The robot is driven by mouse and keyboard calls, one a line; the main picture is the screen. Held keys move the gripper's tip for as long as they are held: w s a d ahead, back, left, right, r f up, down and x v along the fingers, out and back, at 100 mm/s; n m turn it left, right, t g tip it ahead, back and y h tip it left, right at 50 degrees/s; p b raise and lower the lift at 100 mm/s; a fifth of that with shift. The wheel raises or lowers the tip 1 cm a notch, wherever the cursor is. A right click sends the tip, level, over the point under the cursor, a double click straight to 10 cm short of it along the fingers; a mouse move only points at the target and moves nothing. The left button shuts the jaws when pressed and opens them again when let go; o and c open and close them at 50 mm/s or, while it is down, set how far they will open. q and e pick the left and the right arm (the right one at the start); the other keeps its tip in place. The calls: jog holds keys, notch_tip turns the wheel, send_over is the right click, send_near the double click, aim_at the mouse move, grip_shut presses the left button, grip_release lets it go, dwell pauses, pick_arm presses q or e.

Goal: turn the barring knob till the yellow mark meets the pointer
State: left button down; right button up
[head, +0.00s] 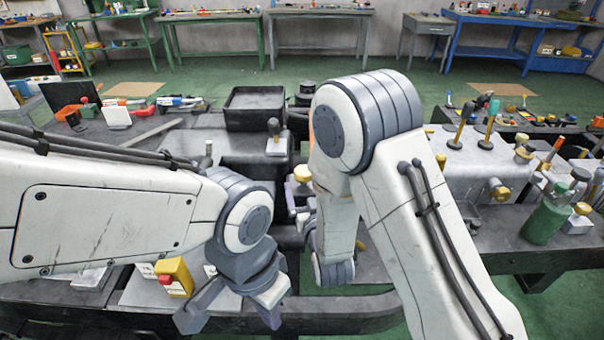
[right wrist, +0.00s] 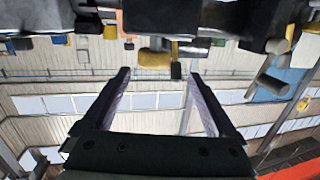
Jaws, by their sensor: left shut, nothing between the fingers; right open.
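No yellow mark or pointer can be made out. In the right wrist view, which looks upside down, a yellow part with a dark tip (right wrist: 154,57) is beyond the fingertips, not touched. My right gripper (right wrist: 158,73) is open and empty; in the head view my own arm hides most of it.
A yellow box with a red button (head: 174,277) sits left of my left gripper. A black tray (head: 255,108) lies behind. A grey block with several knobs (head: 462,163) and a green bottle (head: 545,222) are at right. My right arm covers the middle.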

aim_at(303, 165)
jog(key=shift+w+d+f+t, duration=0.15)
jog(key=shift+d+t, duration=0.2)
jog(key=shift+t, duration=0.25)
jog(key=shift+w, duration=0.3)
jog(key=w, duration=0.2)
jog(key=w+a+p, duration=0.1)
jog(key=w, duration=0.2)
jog(key=w+p, duration=0.1)
jog(key=w, duration=0.2)
jog(key=shift+w+a, duration=0.1)
jog(key=shift+a, duration=0.15)
jog(key=shift+w+a, duration=0.1)
jog(key=shift+w, duration=0.5)
